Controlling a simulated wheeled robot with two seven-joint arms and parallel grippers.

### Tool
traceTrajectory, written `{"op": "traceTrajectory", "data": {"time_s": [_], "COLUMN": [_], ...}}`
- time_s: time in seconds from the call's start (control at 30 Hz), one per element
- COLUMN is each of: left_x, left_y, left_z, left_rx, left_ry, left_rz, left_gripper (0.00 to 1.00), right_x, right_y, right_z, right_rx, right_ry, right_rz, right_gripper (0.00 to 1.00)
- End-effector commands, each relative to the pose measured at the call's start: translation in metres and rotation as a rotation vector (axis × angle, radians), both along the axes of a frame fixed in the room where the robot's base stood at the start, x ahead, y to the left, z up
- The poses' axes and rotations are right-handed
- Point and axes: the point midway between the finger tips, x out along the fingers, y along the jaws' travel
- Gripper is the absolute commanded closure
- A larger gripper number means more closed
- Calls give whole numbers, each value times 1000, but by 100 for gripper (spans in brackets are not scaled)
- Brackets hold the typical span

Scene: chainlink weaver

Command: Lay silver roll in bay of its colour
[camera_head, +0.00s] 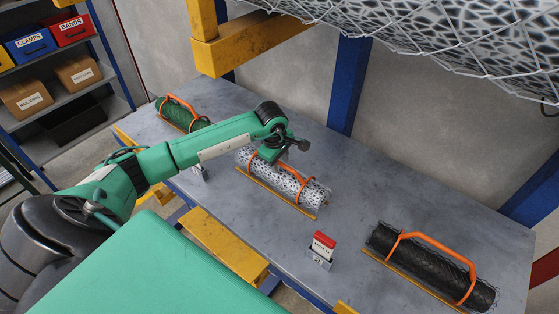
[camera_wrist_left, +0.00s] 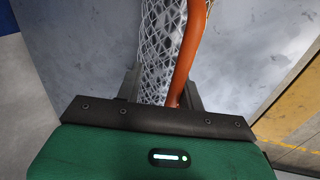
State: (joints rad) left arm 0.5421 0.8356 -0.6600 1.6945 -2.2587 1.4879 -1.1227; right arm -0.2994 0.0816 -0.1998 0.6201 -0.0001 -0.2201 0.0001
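The silver mesh roll (camera_head: 308,191) with an orange handle (camera_head: 292,171) is at the middle of the grey table (camera_head: 345,205), along a yellow strip (camera_head: 277,192). My left gripper (camera_head: 270,152) is over its far-left part. In the left wrist view, the fingers (camera_wrist_left: 160,88) stand apart, with the silver mesh (camera_wrist_left: 158,45) and the orange handle (camera_wrist_left: 188,50) between them; the handle is near the right finger. Contact cannot be told. A green roll (camera_head: 178,114) lies at the far left, and a black roll (camera_head: 425,264) at the near right. My right gripper is out of view.
A red card in a small holder (camera_head: 322,246) stands between the silver and black rolls. Yellow beams (camera_head: 222,246) edge the table's near side. A yellow post (camera_head: 204,22) and a large mesh (camera_head: 430,30) hang above. Shelves with bins (camera_head: 52,62) stand at left.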

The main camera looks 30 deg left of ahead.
Motion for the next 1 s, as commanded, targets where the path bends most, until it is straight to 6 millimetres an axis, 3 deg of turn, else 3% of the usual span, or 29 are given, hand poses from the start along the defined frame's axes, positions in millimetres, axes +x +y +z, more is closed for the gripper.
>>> {"op": "traceTrajectory", "data": {"time_s": [0.27, 0.7, 1.0], "left_x": [-1, -18, -23], "left_y": [1, 2, 2], "left_z": [15, 108, 134], "left_rx": [1, 1, 0], "left_ry": [-5, -4, 0], "left_rz": [-1, -2, -1], "left_gripper": [62, 62, 62], "right_x": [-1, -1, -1], "right_y": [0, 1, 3], "right_z": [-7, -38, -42], "right_rx": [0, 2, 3], "right_ry": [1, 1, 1], "right_rz": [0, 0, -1], "right_gripper": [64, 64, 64]}}
